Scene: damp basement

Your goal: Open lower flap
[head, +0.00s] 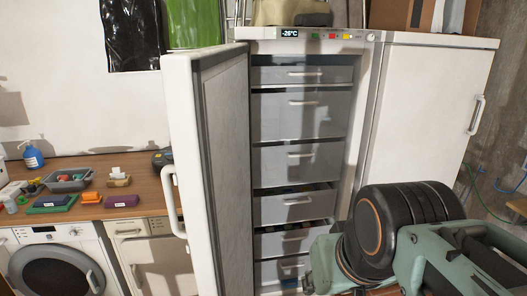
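A tall white freezer stands in the centre of the head view, with its door (223,150) swung open to the left. Inside is a stack of grey fronts with handles. The top front (279,75) is closed. A lower front (270,211) and the one under it (270,246) have dark gaps above them with some coloured contents showing. The lowest visible front (268,272) is partly hidden by my arm and cut by the picture's bottom edge. I cannot tell which front is the lower flap. My arm fills the lower right; no gripper fingers show.
A second white cabinet (430,110) with a closed door stands to the right. A wooden counter (130,190) with small items and a grey tray (68,184) is at left, above a washing machine (55,265). The open freezer door stands between the counter and the fronts.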

